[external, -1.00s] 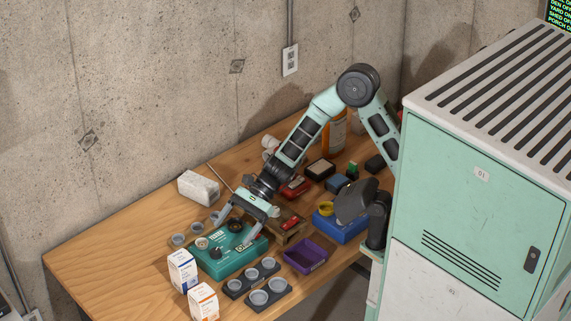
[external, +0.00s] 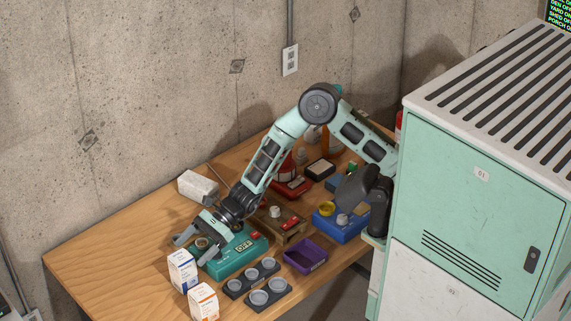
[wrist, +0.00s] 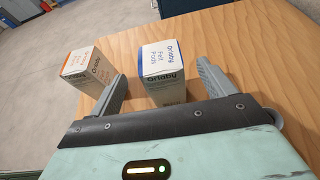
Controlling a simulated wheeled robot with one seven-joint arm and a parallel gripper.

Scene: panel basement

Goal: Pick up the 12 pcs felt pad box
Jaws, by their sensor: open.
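Two white boxes stand upright at the table's near left: a blue-trimmed box (external: 182,271) and an orange-trimmed box (external: 203,301). In the wrist view the blue-trimmed box (wrist: 163,72) reads "Felt Pads"; the orange-trimmed box (wrist: 88,66) is to its left. No piece count is legible on either box. My gripper (external: 190,251) is open and empty, just behind the blue-trimmed box. In the wrist view, the blue-trimmed box shows between the spread fingers of my gripper (wrist: 162,70), and the orange-trimmed box lies outside the left finger. I see no contact.
A teal case (external: 240,258) lies beside the gripper. Dark trays with grey cups (external: 268,296) and a purple bin (external: 306,254) are to the right. A white block (external: 198,187) lies behind. The table's left end (external: 110,255) is clear.

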